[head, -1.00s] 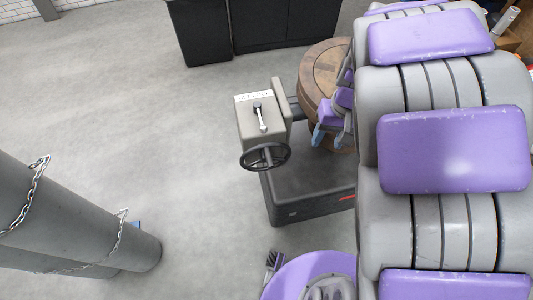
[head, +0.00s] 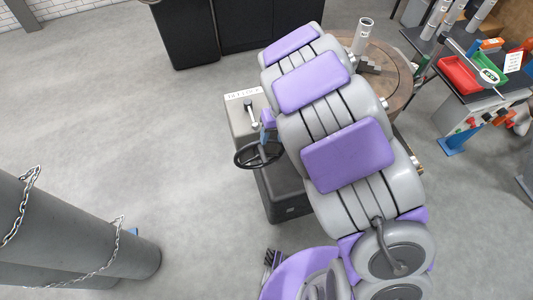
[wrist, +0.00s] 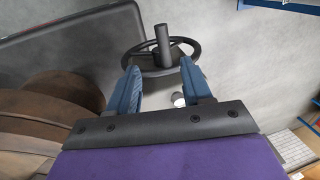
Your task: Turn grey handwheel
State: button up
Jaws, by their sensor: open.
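The handwheel (head: 243,163), dark grey to black with a round rim, sits on the front of a grey machine box (head: 243,118). In the wrist view the handwheel (wrist: 150,63) lies just beyond my fingertips, with a dark upright post (wrist: 162,44) in front of its middle. My gripper (wrist: 160,82) is open, with two blue fingers spread apart and nothing between them. In the head view my gripper (head: 268,135) is beside the wheel's upper right rim, partly hidden by my arm. I cannot tell whether a finger touches the rim.
A small lever (head: 251,112) stands on top of the machine box, near my gripper. A round wooden table (head: 395,62) is behind my arm. A workbench with red and green bins (head: 460,73) is at right. Chained grey pillars (head: 70,240) stand at left; floor between is clear.

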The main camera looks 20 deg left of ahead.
aim_at(263, 155)
jog(key=x, duration=0.3)
jog(key=b+x, duration=0.1)
jog(key=x, duration=0.5)
jog(key=shift+a+f, duration=0.2)
jog(key=shift+a, duration=0.25)
jog(key=shift+d+f, duration=0.25)
jog(key=shift+f, duration=0.3)
jog(key=shift+a, duration=0.25)
jog(key=shift+c, duration=0.2)
jog(key=shift+a, duration=0.15)
jog(key=c, duration=0.3)
grip_shut()
